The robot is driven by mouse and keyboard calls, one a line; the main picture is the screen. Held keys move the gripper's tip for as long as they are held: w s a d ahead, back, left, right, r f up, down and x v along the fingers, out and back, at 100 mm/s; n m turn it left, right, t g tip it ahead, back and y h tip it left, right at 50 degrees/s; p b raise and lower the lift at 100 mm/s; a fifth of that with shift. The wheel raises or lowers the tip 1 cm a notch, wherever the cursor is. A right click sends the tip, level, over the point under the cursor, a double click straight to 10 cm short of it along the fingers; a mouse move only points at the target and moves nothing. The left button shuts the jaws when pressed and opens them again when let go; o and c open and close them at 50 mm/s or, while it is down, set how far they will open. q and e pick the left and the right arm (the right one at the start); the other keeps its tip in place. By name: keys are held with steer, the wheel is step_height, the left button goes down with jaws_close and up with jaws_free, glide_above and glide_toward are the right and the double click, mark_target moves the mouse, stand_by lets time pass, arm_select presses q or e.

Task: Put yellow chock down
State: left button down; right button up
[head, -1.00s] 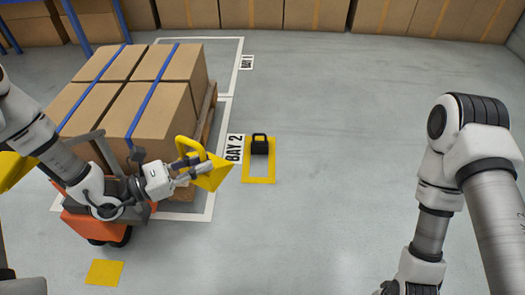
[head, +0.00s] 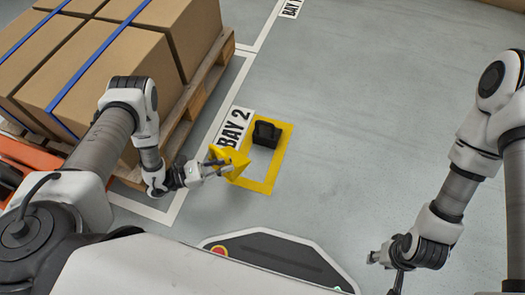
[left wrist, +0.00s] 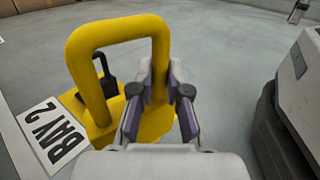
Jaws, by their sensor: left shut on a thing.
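The yellow chock (head: 236,162) is a wedge with a looped handle. My left gripper (head: 218,170) is shut on it and holds it near the left edge of the yellow floor outline (head: 270,175). The left wrist view shows the chock's handle (left wrist: 72,70) rising beside the fingers (left wrist: 160,95). I cannot tell whether the chock touches the floor. A black chock (head: 266,133) stands at the far end of the same outline. My right gripper (head: 385,258) is at the lower right, away from both chocks; its fingers are too small to read.
A pallet (head: 195,98) of strapped cartons (head: 160,58) stands at the left. The BAY 2 label (head: 235,128) lies beside the outline. An orange carrier (head: 35,152) is partly visible at the far left. Floor to the right of the outline is clear.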

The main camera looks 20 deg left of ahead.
mark_target(246, 167)
arm_select(q)
steer(key=s+d+f, duration=0.1)
steer(key=s+f, duration=0.7)
steer(key=shift+m, duration=0.4)
steer(key=w+d+b, duration=0.1)
steer(key=w+b, duration=0.1)
steer(key=w, duration=0.2)
steer(key=w+d+f+b, duration=0.1)
steer(key=w+d+b, duration=0.1)
steer(key=w, duration=0.3)
steer(key=w+d+b, duration=0.1)
steer(key=w+b, duration=0.1)
steer(key=w, duration=0.3)
steer(key=shift+d+f, duration=0.25)
steer(key=shift+d, duration=0.1)
steer(key=f+b, duration=0.1)
steer(key=w+f+b, duration=0.1)
steer(key=f+b, duration=0.1)
steer(key=shift+d+f, duration=0.2)
steer(key=shift+f, duration=0.1)
steer(key=shift+r, duration=0.15)
steer(key=c, duration=1.5)
jaws_free()
steer(key=o, duration=0.3)
steer(key=shift+o, duration=0.2)
